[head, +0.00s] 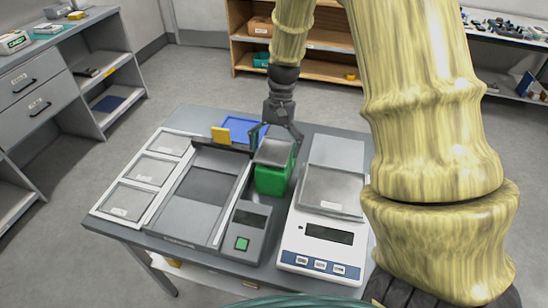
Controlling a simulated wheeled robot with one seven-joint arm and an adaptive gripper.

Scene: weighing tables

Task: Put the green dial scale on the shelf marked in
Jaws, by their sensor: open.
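The green dial scale (271,180) has a green body and a grey square pan on top. It stands on the grey table (182,121), between a grey platform scale and a white digital scale. My gripper (275,138) is open just above and behind the scale's pan, with a finger towards each side of it. I cannot tell whether the fingers touch the scale. Its dial face is not visible. Several shelves are in view, but I cannot read which one is marked in.
The platform scale (181,215) and the white scale (318,235) crowd the green scale closely. A white three-part tray (108,211) lies left, a blue tray (235,125) behind. A wooden shelf (318,69) stands at the back, a grey cabinet (45,115) at left. Open floor lies between.

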